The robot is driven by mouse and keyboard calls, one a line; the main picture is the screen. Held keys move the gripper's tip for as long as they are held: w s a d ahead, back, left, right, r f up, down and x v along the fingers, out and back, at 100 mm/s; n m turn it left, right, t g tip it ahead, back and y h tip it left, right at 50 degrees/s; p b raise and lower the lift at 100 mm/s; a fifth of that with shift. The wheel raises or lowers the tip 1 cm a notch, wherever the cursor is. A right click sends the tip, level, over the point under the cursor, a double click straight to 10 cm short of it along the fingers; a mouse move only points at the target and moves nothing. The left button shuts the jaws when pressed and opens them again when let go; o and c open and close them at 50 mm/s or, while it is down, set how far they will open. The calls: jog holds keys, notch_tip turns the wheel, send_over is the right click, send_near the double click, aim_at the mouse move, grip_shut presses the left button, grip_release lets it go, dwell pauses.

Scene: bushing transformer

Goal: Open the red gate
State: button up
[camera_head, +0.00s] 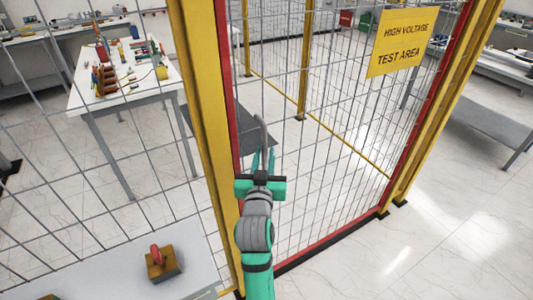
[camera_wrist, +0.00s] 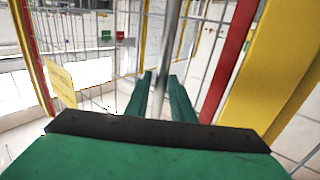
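The red gate (camera_head: 330,249) is a red frame filled with grey wire mesh, and it stands closed between yellow posts. A yellow "HIGH VOLTAGE TEST AREA" sign (camera_head: 403,42) hangs on its upper right. A grey bar handle (camera_head: 263,128) stands by the gate's left edge. It also shows in the wrist view (camera_wrist: 171,40) as an upright, slightly tilted bar. My gripper (camera_head: 263,160) is at the handle with its two green fingers apart. In the wrist view the fingers (camera_wrist: 161,76) lie either side of the bar, with a gap visible; contact cannot be told.
A yellow post (camera_head: 205,100) stands just left of the gate, with mesh fence beyond it. Another yellow post (camera_head: 445,100) stands at the right. A grey table (camera_head: 185,255) with a red-topped device (camera_head: 162,263) is at the lower left.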

jog(key=shift+w, duration=0.55)
jog(key=shift+d, duration=0.1)
grip_shut()
